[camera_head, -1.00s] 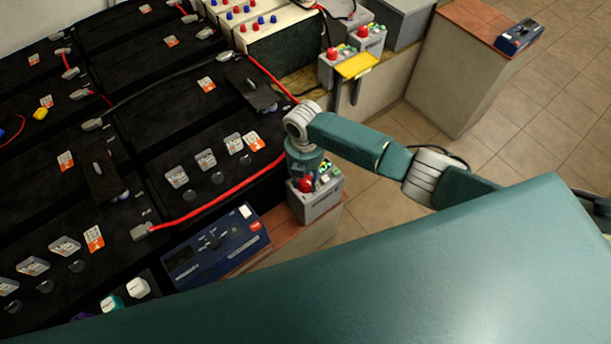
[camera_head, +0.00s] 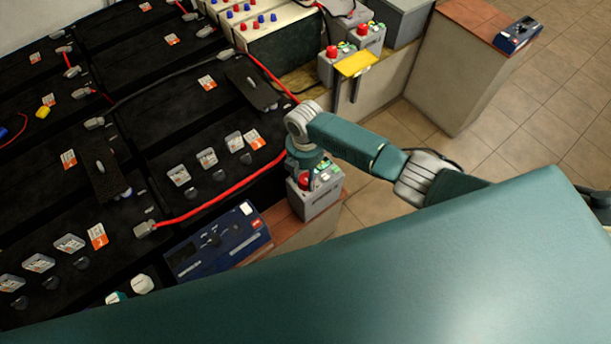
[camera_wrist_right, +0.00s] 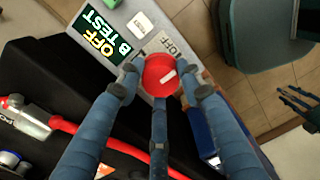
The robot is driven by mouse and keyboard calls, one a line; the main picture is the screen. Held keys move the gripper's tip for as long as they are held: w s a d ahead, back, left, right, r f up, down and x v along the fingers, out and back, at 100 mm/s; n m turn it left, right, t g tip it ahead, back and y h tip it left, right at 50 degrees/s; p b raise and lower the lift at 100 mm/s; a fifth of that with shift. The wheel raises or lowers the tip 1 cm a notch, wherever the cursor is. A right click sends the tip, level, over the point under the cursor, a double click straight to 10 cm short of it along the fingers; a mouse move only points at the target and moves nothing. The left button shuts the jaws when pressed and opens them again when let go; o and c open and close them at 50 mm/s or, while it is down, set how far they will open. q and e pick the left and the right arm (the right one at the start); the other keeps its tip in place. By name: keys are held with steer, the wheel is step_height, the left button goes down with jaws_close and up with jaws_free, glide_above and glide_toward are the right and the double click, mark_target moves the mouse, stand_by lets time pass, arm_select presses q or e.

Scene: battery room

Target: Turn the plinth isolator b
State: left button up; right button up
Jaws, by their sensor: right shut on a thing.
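The plinth isolator b is a grey box (camera_head: 318,198) on the brown-topped ledge beside the black batteries. Its red round knob (camera_wrist_right: 161,75) with a white mark shows in the right wrist view, beside a label reading OFF and B TEST (camera_wrist_right: 101,34). The white mark is tilted. My right gripper (camera_wrist_right: 160,82) is shut on the red knob, its fingers around it. In the head view the wrist stands above the box and hides part of it. A small dark finger-like shape (camera_wrist_right: 297,103) at the right wrist view's edge may be my left gripper.
A blue instrument (camera_head: 218,240) stands just left of the isolator. Two similar grey boxes with red knobs (camera_head: 334,66) stand farther back by a yellow plate (camera_head: 357,63). A red cable (camera_head: 225,194) runs along the batteries. Tiled floor (camera_head: 540,120) lies open at right.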

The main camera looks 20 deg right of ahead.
mark_target(307, 176)
steer(key=shift+w+d+r, duration=0.15)
steer(key=shift+w+d, duration=0.15)
steer(key=o, duration=0.8)
steer(key=shift+c, duration=0.2)
steer(key=shift+o, duration=0.5)
steer(key=shift+s, duration=0.15)
step_height(307, 176, up, 12)
